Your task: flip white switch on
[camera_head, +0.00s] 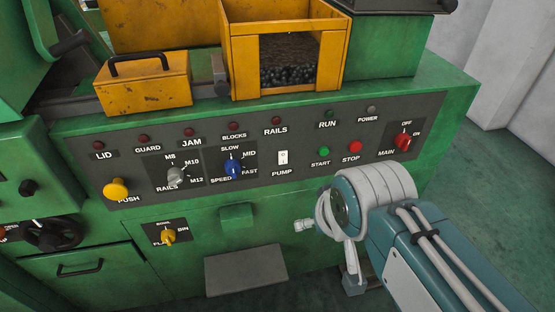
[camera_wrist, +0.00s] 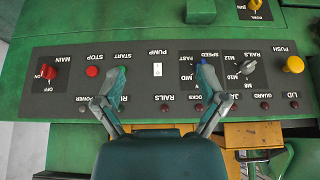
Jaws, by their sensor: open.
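The white switch (camera_head: 283,157) is a small upright rocker above the PUMP label on the machine's dark control panel. In the wrist view, which shows the panel upside down, the white switch (camera_wrist: 157,69) appears between the two fingertips. Which way the rocker is tipped is too small to tell. My gripper (camera_wrist: 159,72) is open and empty, its fingers wide apart and pointing toward the panel. The fingers appear apart from the switch.
The dark panel (camera_head: 410,110) also carries a blue speed knob (camera_head: 233,169) left of the switch, green start (camera_head: 323,152) and red stop (camera_head: 355,146) buttons to its right, and a red main knob (camera_head: 403,141). A yellow bin (camera_head: 240,65) stands above. A green block (camera_head: 237,215) protrudes below.

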